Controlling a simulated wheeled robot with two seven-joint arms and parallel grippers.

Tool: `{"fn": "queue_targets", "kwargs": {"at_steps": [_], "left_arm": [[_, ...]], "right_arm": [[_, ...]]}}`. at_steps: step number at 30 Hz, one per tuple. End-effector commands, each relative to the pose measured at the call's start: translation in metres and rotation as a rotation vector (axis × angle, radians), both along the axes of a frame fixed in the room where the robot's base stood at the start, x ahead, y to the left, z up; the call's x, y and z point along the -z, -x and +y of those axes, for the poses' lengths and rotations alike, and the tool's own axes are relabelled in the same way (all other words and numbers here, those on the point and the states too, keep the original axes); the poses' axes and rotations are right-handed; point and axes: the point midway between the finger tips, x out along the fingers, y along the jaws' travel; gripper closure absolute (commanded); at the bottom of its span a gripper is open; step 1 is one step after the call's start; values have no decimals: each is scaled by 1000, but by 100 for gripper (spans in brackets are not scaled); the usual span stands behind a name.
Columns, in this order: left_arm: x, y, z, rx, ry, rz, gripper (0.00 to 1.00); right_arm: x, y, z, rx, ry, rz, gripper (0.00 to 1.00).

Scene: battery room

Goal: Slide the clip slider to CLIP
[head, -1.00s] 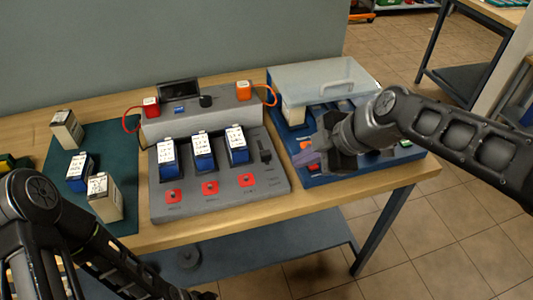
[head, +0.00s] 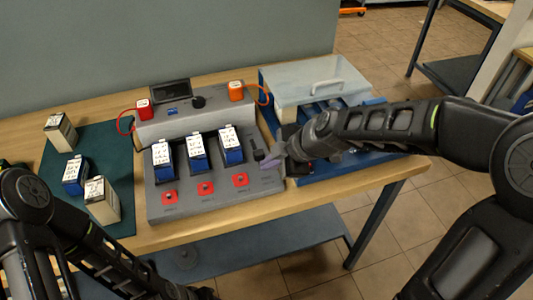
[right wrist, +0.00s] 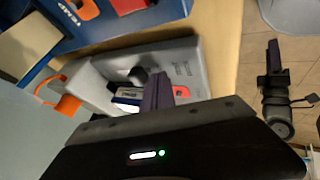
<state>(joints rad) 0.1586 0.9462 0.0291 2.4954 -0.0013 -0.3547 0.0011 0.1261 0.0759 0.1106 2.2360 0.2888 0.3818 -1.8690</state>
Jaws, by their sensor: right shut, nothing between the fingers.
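The grey console (head: 220,193) stands on the bench, and its black clip slider (head: 258,154) is at the right end of its sloped panel. My right gripper (head: 271,161) is shut and empty, with its purple fingertips right beside the slider. I cannot tell whether they touch it. In the right wrist view the fingers (right wrist: 158,92) are over the console, close to a black knob (right wrist: 137,75) that appears to be the slider. My left gripper shows in the right wrist view (right wrist: 273,55) over the floor; its opening is unclear.
Several blue batteries (head: 195,153) stand in the console, above red buttons (head: 205,188). Red (head: 143,108) and orange (head: 236,90) terminals carry cables at the back. A green mat (head: 118,165) holds more batteries at left.

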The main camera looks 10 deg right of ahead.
Motion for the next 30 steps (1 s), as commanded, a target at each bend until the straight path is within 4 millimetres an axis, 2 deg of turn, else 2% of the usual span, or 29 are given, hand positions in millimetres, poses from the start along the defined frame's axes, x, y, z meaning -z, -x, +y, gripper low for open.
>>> {"fn": "queue_targets", "kwargs": {"at_steps": [1,6,20,27,30], "left_arm": [[-7,0,0,0,0,0,64],[-11,0,0,0,0,1,64],[-5,0,0,0,0,1,64],[19,0,0,0,0,0,64],[24,0,0,0,0,-1,64]], "right_arm": [[-3,-6,1,-2,-1,3,100],[-1,-18,1,0,0,1,100],[2,-25,2,-2,0,0,100],[5,-65,4,-2,0,-1,100],[3,-77,5,-2,0,0,100]]}}
